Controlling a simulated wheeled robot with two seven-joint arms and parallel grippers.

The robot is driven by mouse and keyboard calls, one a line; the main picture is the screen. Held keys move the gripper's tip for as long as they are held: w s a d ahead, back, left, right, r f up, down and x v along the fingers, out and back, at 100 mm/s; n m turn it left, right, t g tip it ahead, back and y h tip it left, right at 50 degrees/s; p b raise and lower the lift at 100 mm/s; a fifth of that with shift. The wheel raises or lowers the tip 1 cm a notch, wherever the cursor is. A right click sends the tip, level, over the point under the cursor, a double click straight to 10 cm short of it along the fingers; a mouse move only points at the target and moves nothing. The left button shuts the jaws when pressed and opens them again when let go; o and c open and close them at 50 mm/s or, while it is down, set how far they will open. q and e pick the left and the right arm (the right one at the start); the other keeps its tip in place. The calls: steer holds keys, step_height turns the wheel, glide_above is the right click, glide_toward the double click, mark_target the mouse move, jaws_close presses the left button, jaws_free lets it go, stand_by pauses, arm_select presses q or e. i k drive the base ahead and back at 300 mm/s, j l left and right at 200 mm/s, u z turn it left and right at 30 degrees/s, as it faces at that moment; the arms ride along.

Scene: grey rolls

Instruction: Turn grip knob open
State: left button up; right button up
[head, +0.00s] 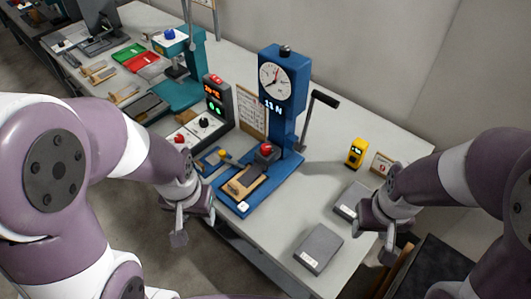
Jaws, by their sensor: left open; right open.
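A red knob (266,148) sits on a dark grip block on the blue test stand (288,125), below its round dial. I cannot tell for certain whether this is the grip knob. A tan plate with a dark strip (246,183) lies on the stand's base in front of the block. My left gripper (193,228) is open and empty, near the table's front edge, left of and nearer than the stand's base. My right gripper (390,245) is open and empty at the right front, well away from the knob. Neither gripper touches the stand.
A black-handled lever (322,98) sticks out right of the stand. A control box (218,100) with a red display stands to its left. A yellow device (355,152) and grey blocks (318,248) are on the right. Bare table lies between the stand and these blocks.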

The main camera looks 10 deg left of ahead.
mark_target(266, 148)
steer(key=j+z, duration=0.1)
steer(key=z, duration=1.4)
steer(key=j+z, duration=0.1)
steer(key=j, duration=0.6)
steer(key=k+j, duration=0.15)
steer(key=j, duration=0.5)
steer(key=j+z, duration=0.15)
steer(key=j, duration=0.55)
steer(key=k, duration=0.1)
